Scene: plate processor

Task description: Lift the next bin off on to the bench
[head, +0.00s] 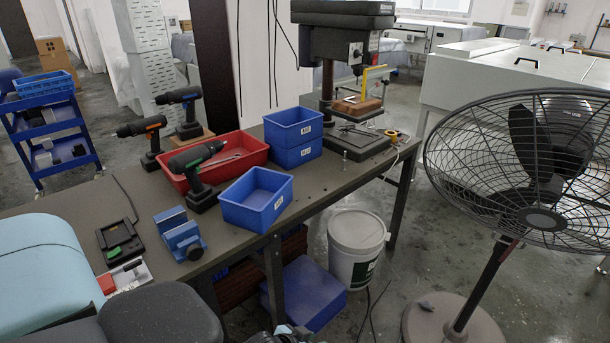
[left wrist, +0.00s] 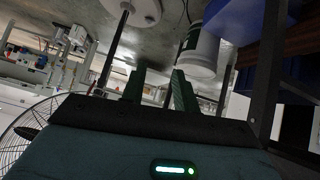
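Two blue bins stand stacked on the bench (head: 350,183) beside the drill press, the upper bin (head: 294,135) on the lower bin (head: 296,157). Another blue bin (head: 268,217) stands apart at the bench's front edge. Its inside looks empty, and it carries a white label. My left gripper (left wrist: 158,72) shows in the left wrist view with its two dark green fingers apart and nothing between them. That view looks upside down, toward the floor area, and no bin on the bench is clear in it. My right gripper is not identifiable in the head view.
A red tray (head: 240,148), several cordless drills (head: 197,160) and a blue vice (head: 181,236) crowd the bench's left. The drill press (head: 330,60) stands at its far end. A white bucket (head: 353,255), a blue box (head: 312,290) and a large fan (head: 535,170) stand on the floor.

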